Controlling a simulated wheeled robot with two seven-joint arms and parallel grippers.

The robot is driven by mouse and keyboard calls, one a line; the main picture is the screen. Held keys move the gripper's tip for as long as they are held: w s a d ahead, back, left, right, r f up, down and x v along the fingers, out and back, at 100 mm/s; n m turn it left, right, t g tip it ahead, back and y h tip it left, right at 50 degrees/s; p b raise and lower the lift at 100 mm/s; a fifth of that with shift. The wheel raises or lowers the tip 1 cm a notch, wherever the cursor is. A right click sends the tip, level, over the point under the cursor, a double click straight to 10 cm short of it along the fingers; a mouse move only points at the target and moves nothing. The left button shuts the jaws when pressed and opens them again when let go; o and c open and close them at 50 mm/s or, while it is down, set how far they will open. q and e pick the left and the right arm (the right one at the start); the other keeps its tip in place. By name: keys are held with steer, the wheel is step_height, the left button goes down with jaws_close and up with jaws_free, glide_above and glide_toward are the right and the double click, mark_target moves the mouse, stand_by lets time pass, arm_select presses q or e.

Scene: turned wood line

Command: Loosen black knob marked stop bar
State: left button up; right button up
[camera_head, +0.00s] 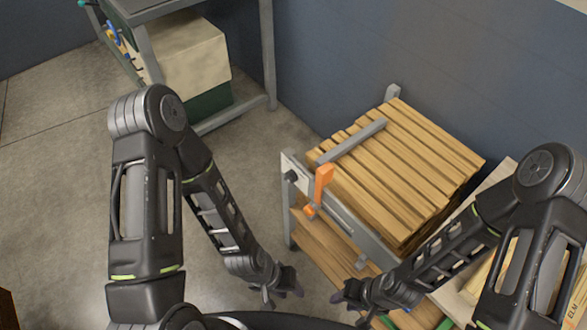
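A small black knob (291,177) sits on a pale plate (289,164) at the left corner of a metal rack. Any marking on it is too small to read. A grey bar (352,141) lies across the wooden slats behind it, probably the stop bar. My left gripper (284,294) is low in the middle, in front of and below the knob and well apart from it. Its fingers look spread and empty. My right gripper (348,307) is further right, below the rack's front edge, also apart from the knob. Its fingers look spread and empty.
An orange handle (323,182) stands just right of the knob. Stacked wooden slats (400,170) fill the rack (357,232). A lower wooden shelf (325,243) shows beneath. A metal-framed bench (268,60) stands at the back left. The floor (60,170) left of the rack is clear.

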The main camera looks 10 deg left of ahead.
arm_select(q)
steer(key=shift+s, duration=0.15)
steer(key=shift+o, duration=1.5)
steer(key=shift+a+f+b, duration=0.15)
steer(key=shift+f+b, duration=0.2)
steer(key=shift+f, duration=0.05)
steer(key=shift+o, duration=1)
steer(key=f+n+b, duration=0.1)
steer(key=n, duration=0.1)
steer(key=f+n+g+h+b, duration=0.1)
steer(key=f+b, duration=0.1)
steer(key=f+n+g+b, duration=0.1)
steer(key=n+b, duration=0.1)
steer(key=shift+s+f+n+h, duration=0.2)
steer(key=shift+s+n+h, duration=0.1)
steer(key=shift+s, duration=0.1)
steer(key=w+d+r+n+t+h+b, duration=0.1)
steer(key=w+r+n+t+h+b, duration=0.1)
steer(key=w+n+t+h+b, duration=0.55)
steer(key=w+a+r+n+t+y+b, duration=0.1)
steer(key=w+a+r+n+t, duration=0.3)
steer(key=w, duration=0.5)
steer(key=w+a+r+n+t+y+b, duration=0.1)
steer(key=w+a+r+n+t+b, duration=0.2)
steer(key=w+a+n, duration=0.5)
steer(key=shift+w+a+r+t, duration=0.45)
steer(key=shift+w+a, duration=0.4)
steer(key=shift+a, duration=0.05)
